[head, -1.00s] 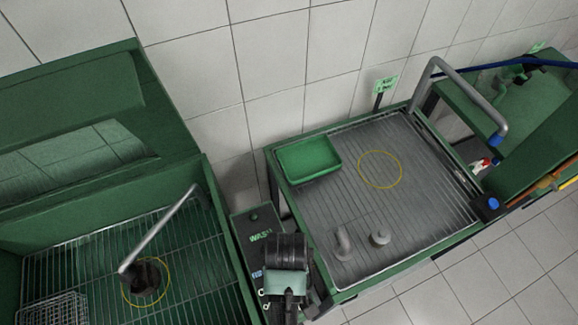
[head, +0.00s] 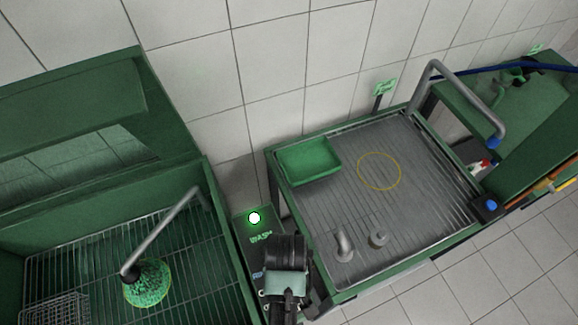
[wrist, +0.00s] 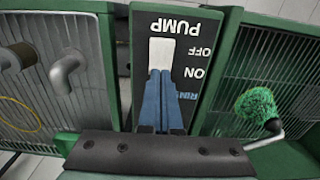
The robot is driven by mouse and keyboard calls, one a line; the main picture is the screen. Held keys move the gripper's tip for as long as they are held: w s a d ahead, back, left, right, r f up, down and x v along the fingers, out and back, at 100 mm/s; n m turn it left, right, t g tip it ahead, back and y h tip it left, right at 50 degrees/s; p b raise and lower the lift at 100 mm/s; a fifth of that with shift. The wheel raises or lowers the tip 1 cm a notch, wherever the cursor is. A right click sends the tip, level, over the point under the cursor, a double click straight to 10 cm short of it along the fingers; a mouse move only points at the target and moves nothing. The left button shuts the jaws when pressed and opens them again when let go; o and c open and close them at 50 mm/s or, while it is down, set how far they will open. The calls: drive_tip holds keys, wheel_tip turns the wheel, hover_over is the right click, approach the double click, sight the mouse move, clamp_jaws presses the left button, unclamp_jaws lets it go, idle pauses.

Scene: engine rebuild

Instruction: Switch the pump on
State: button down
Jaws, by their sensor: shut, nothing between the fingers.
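The pump panel (wrist: 200,60) fills the middle of the wrist view, with PUMP, OFF and ON upside down. Its white switch (wrist: 161,50) shows just beyond my blue fingertips. My gripper (wrist: 160,72) is shut and empty, its tips over the end of the switch nearer the ON label. Whether they touch is unclear. In the head view my wrist covers the switch. A round lamp (head: 254,217) above the WASH label glows white with a green halo. Green speckled spray (head: 147,284) lies under the spout (head: 165,230) in the left basin, and shows in the wrist view too (wrist: 257,106).
A ribbed metal table (head: 425,165) with a green tray (head: 309,160), a yellow ring marking and two grey metal parts (head: 343,245) stands right of the panel. A wire basket (head: 52,308) sits in the left basin. Tiled wall lies behind; the right foreground floor is clear.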

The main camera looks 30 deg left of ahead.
drive_tip(key=shift+r+p, duration=2.8)
